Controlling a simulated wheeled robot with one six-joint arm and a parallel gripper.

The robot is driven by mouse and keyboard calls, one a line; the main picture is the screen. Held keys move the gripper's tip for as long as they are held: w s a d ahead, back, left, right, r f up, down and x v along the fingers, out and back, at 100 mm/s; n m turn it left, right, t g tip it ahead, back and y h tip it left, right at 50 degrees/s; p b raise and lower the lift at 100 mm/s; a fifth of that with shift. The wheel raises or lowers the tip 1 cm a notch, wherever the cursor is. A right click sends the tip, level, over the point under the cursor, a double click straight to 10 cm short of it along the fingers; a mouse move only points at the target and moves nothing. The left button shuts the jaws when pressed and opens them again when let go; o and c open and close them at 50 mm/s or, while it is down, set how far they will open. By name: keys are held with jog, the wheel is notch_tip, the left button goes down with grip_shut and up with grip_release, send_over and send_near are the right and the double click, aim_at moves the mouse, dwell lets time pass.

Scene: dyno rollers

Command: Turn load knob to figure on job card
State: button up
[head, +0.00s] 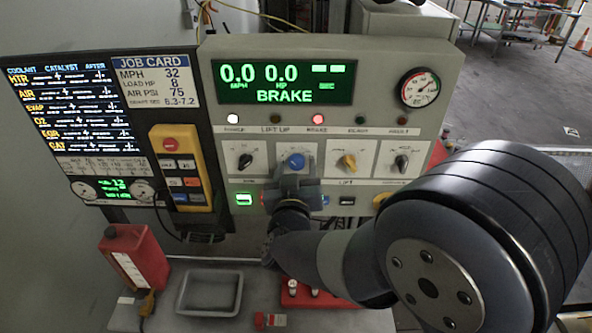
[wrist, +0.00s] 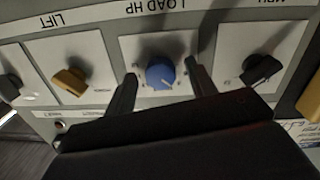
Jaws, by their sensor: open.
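The blue load knob (head: 296,161) sits on a white plate of the grey console. The wrist view shows the same knob (wrist: 160,72) under the upside-down label LOAD HP, with a light pointer mark. My gripper (wrist: 160,88) is open, with one finger on each side of the knob and gaps between. In the head view my gripper (head: 290,182) is just below the knob. The job card (head: 155,80) reads MPH 32, LOAD HP 8, AIR PSI 75. The green display (head: 284,83) reads 0.0 MPH, 0.0 HP and BRAKE.
A black knob (head: 245,161) is left of the load knob; a yellow knob (head: 348,162) and another black knob (head: 401,162) are right. A yellow pendant (head: 181,167) hangs at left. A red can (head: 134,257) and grey tray (head: 210,293) are on the bench below.

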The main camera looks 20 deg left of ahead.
jog(key=s+d+b, duration=0.2)
jog(key=s, duration=0.8)
jog(key=shift+s+r, duration=0.15)
jog(key=shift+s, duration=0.15)
jog(key=w, duration=0.3)
jog(key=w+a+p, duration=0.1)
jog(key=w, duration=0.3)
jog(key=w+a+p, duration=0.1)
jog(key=w, duration=0.2)
jog(key=shift+w, duration=0.4)
jog(key=shift+s, duration=0.1)
